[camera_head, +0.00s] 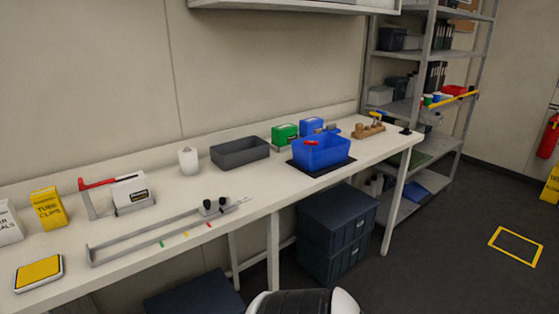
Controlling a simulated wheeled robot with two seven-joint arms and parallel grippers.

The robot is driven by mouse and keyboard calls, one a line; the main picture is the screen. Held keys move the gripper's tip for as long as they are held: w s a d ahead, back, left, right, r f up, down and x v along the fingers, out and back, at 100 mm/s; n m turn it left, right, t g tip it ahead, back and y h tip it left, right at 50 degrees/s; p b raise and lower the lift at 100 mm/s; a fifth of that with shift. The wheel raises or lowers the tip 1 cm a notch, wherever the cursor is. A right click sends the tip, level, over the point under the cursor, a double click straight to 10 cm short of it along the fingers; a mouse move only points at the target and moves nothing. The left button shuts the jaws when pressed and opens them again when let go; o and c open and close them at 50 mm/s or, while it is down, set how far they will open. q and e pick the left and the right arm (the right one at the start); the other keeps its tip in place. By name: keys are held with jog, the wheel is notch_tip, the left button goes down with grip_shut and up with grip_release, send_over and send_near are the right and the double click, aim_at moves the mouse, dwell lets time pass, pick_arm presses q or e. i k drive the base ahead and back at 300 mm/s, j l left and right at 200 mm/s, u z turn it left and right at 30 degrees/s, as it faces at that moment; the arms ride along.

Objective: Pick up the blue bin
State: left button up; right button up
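The blue bin (322,154) sits upright on a dark mat (295,164) toward the right end of the long white bench. Something red shows at its near rim and a grey-brown item shows at its back rim; I cannot tell whether they lie inside it. Neither of my grippers is in view. A black and white rounded part of my own body shows at the bottom edge, well short of the bin.
The white bench (262,188) also holds a grey tray (240,152), a green box (285,133), a wooden block holder (368,130) and a metal rail fixture (150,238). Dark crates (337,222) stand beneath. A shelf rack (398,108) stands right.

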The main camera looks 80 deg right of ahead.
aim_at(333, 149)
jog(key=z, duration=2.85)
jog(key=i+l+u, duration=0.3)
jog(key=i, duration=0.25)
jog(key=i+l+u, duration=0.25)
jog(key=i+l, duration=0.2)
jog(key=i, duration=0.05)
